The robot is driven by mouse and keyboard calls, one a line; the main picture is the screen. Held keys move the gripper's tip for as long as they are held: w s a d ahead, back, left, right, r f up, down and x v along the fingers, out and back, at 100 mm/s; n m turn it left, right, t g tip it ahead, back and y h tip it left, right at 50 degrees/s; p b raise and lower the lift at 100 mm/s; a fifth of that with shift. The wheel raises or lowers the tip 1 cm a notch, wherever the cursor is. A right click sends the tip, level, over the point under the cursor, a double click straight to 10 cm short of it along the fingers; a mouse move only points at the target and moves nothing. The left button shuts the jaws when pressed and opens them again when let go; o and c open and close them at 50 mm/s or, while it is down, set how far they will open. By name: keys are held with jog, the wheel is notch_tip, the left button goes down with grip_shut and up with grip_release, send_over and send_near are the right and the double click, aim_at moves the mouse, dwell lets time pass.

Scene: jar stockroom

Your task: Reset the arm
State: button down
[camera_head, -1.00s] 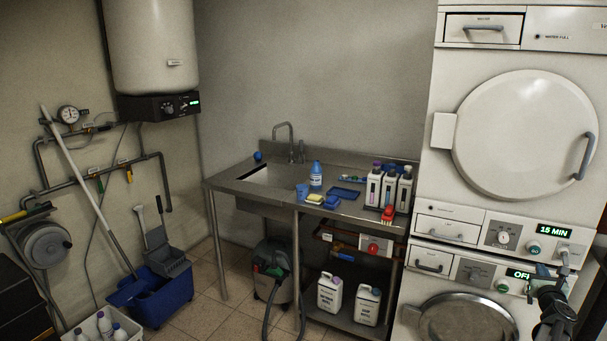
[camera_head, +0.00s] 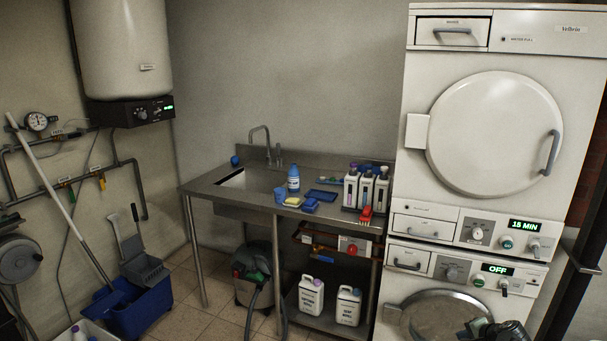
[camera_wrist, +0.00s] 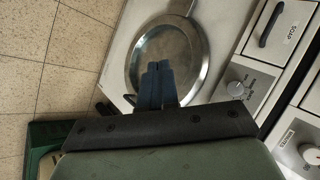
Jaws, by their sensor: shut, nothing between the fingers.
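My gripper (camera_wrist: 156,66) is in the wrist view, its two blue fingers side by side and shut, with nothing between them. Behind the fingertips is the round metal door (camera_wrist: 168,60) of the lower machine, seen at an angle. I cannot tell the gap between the fingers and the door. In the head view, part of my dark arm shows at the bottom right, in front of the lower machine (camera_head: 388,318). The fingers cannot be made out there.
The upper machine's white door (camera_head: 495,133) is closed; its display reads 15 MIN, the lower one OFF. A steel sink table (camera_head: 232,205) holds bottles, a cup and sponges. A blue mop bucket (camera_head: 150,308) stands on the tiled floor. A green container (camera_wrist: 42,140) shows in the wrist view.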

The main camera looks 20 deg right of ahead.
jog(key=s+a+f+n+g+y, duration=0.1)
jog(key=s+a+f+n+g, duration=0.15)
jog(key=a+f, duration=0.6)
jog(key=s+a+f+n+g+y, duration=0.1)
jog(key=s+a+f+n+g, duration=0.25)
jog(key=a, duration=0.75)
jog(key=a+f+n+g+y, duration=0.2)
jog(key=a+f+n+g, duration=0.15)
jog(key=a+f, duration=0.55)
jog(key=s+a+f+n+g+h, duration=0.1)
jog(key=s+a+f+n+g, duration=0.1)
jog(key=a, duration=0.8)
jog(key=s+a+f+n+g+h, duration=0.1)
jog(key=s+a+f+n+g, duration=0.1)
jog(key=s+a, duration=0.4)
jog(key=s+a+f+n+g, duration=0.2)
jog(key=s+a+f+n, duration=0.2)
jog(key=a, duration=0.9)
jog(key=shift+s+a+f+h, duration=0.3)
jog(key=shift+a+f+h, duration=0.1)
jog(key=shift+f, duration=0.15)
jog(key=shift+n, duration=0.25)
